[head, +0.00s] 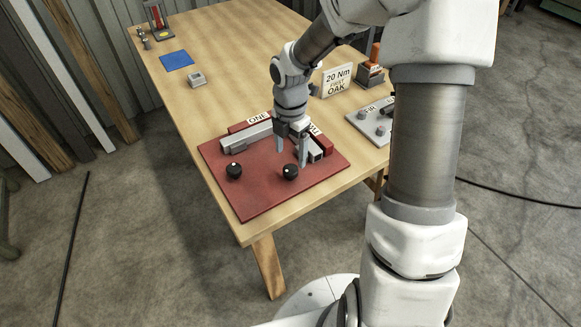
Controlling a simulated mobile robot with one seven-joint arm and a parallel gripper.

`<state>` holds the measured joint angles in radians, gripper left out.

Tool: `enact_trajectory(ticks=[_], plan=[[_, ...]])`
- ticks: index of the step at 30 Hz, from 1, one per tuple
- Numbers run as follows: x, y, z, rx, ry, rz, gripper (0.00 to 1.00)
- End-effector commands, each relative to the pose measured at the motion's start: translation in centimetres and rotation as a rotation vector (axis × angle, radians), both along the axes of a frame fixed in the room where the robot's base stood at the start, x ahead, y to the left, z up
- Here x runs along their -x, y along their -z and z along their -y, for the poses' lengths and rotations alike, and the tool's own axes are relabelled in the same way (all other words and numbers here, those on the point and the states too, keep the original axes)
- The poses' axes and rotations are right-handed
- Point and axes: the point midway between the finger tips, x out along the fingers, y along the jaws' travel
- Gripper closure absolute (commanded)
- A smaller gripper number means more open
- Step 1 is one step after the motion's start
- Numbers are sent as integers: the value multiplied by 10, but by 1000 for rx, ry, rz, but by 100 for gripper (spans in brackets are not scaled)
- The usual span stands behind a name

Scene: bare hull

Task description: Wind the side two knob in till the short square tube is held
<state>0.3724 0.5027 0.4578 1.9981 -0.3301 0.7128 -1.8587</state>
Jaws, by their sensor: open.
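A red board (243,205) lies on the table's near end with two black knobs. The left knob (234,171) stands clear. The right knob (291,171), on the side by the partly hidden TWO label (314,129), sits right by my gripper's fingertips. My gripper (292,158) points down, open, with its fingers apart; I cannot tell whether they touch the knob. A short grey square tube (314,154) with a dark open end lies behind the right knob, partly covered by my finger. Whether it is clamped cannot be told.
A longer grey bar (240,140) lies by the ONE label (258,119). A "20 Nm FIRST OAK" card (337,80), a grey plate (362,128) with pegs and an orange-topped item (372,68) stand to the right. A blue mat (176,60) and small grey block (197,80) lie farther back.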

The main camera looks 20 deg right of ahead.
Motion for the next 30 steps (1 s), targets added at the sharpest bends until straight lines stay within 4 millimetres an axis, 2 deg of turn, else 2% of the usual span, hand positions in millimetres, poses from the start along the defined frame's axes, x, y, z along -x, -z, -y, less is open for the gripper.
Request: enact_trajectory(ticks=[1,3,9,21,23,30], plan=[[1,14,0,0,-1,-5,19],[1,27,-1,0,-1,-4,19],[0,50,0,0,0,0,19],[0,58,0,0,1,0,19],[0,57,0,0,1,0,28],[0,57,0,1,1,1,71]])
